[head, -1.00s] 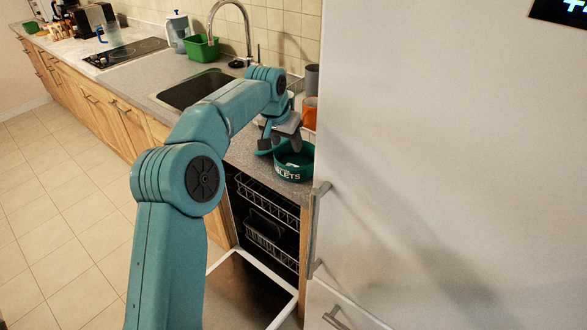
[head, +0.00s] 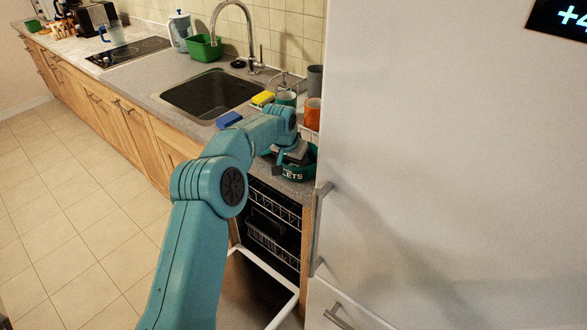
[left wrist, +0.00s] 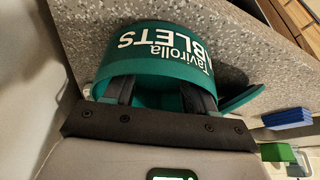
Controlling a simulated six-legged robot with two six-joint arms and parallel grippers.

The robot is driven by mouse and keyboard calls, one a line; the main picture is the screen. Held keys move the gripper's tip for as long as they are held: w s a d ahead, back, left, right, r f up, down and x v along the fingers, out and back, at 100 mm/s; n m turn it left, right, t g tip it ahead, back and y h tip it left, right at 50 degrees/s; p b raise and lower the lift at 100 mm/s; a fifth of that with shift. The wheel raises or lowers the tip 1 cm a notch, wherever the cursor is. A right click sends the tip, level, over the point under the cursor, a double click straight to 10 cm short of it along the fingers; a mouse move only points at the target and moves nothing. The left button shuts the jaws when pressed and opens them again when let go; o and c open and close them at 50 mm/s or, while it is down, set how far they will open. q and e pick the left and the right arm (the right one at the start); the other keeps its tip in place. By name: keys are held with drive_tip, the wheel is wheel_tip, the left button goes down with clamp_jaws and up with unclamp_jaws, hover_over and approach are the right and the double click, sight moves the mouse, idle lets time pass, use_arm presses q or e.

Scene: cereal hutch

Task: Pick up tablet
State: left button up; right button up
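A dark green tub (head: 306,165) with white "TABLETS" lettering stands on the counter above the dishwasher. It also fills the upper part of the left wrist view (left wrist: 150,55). My left gripper (head: 284,160) is low at the tub. In the left wrist view its two dark fingers (left wrist: 163,98) stand apart and reach into the tub, with no object visible between them. The tub's bottom is hidden by the gripper, and I see no single tablet. A green flat piece, probably the lid (left wrist: 243,97), lies beside the tub. My right gripper is not in view.
The dishwasher door (head: 258,285) hangs open below the counter, its racks (head: 272,235) showing. The tall white fridge (head: 440,150) stands close on the right. An orange cup (head: 312,113), a blue sponge (head: 229,119) and a yellow sponge (head: 262,98) are near the sink (head: 210,95).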

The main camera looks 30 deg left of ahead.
use_arm(q)
drive_tip(key=shift+w+f, duration=0.1)
drive_tip(key=shift+w, duration=0.05)
drive_tip(key=c, duration=0.7)
drive_tip(key=shift+c, duration=0.2)
wheel_tip(320, 180, up, 20)
drive_tip(key=p, duration=0.8)
